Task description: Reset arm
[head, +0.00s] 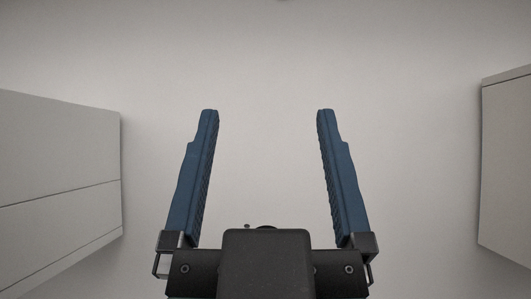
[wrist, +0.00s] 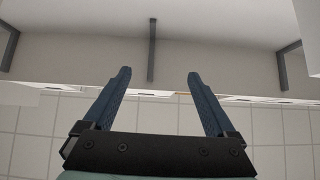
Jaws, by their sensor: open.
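My gripper (head: 267,112) is in the middle of the head view, with two blue ridged fingers on a dark body. The fingers are wide apart and nothing is between them. The gripper also shows in the wrist view (wrist: 158,73), again open and empty. Neither fingertip touches anything that I can see. No jars are visible in either view.
A pale cabinet-like block (head: 60,165) stands at the left of the head view and another (head: 508,165) at the right. A plain pale surface lies between them. The wrist view shows dark grey posts (wrist: 152,50) and a tiled surface (wrist: 275,125).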

